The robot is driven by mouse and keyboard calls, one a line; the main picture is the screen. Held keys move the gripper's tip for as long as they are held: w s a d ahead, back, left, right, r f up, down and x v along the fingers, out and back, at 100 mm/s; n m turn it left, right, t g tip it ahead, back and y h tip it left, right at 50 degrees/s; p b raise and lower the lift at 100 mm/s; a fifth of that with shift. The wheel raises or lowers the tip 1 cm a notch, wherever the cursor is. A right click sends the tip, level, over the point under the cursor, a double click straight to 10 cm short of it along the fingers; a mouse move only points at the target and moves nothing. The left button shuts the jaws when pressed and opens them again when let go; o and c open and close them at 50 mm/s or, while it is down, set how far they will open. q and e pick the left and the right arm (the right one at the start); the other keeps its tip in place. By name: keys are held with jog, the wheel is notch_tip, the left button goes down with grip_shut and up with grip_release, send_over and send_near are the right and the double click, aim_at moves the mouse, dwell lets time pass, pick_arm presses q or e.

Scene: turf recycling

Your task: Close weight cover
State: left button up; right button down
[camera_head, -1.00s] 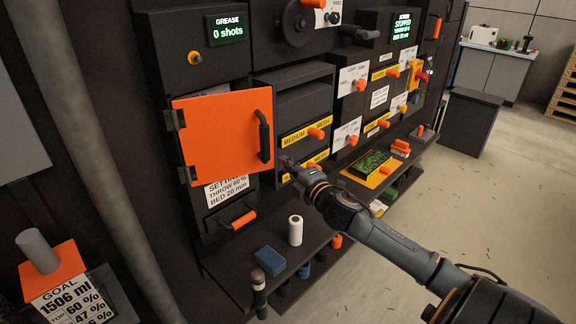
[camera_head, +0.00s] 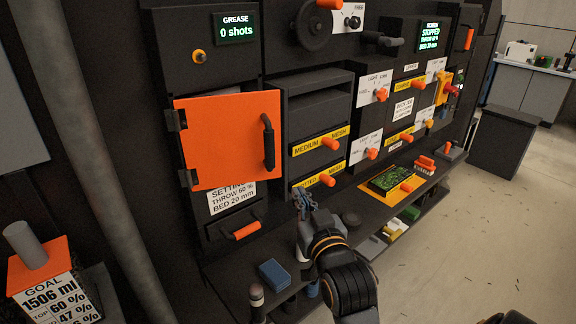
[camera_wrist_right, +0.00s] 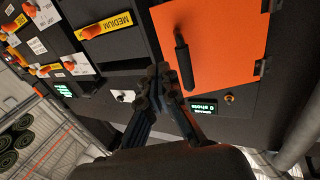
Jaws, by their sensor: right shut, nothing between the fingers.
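The orange cover (camera_head: 225,140), which I take to be the weight cover, is hinged on its left side. It carries a black bar handle (camera_head: 268,142) near its right edge. Its right edge reaches past the narrow cabinet column, so it appears to stand out from the front; the exact angle is unclear. My right gripper (camera_head: 304,203) is shut and empty, below and right of the handle and apart from it. In the right wrist view, the shut right gripper (camera_wrist_right: 163,75) is beside the orange cover (camera_wrist_right: 220,50) and its handle (camera_wrist_right: 184,58). My left gripper is not in view.
Yellow-labelled drawers with orange knobs (camera_head: 331,143) are right of the cover. An orange drawer handle (camera_head: 247,230) is below it. A blue block (camera_head: 273,274) lies on the lower shelf. A green-filled tray (camera_head: 387,180) is further right. Open floor lies at the right.

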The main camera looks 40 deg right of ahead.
aim_at(279, 157)
jog(key=p+x, duration=0.4)
jog(key=x, duration=0.9)
jog(key=shift+w+d, duration=0.1)
jog(key=shift+w, duration=0.35)
jog(key=shift+w+d+n+y+p, duration=0.35)
jog(key=shift+w+y, duration=0.25)
jog(key=shift+w, duration=0.2)
jog(key=w+d+n+y+b, duration=0.1)
jog(key=w+y, duration=0.1)
jog(key=w, duration=0.5)
jog(key=shift+w+d+n+t+y+b, duration=0.25)
jog(key=shift+d+n+t+y+b, duration=0.05)
jog(key=shift+d+n+t, duration=0.1)
jog(key=shift+a+r, duration=0.1)
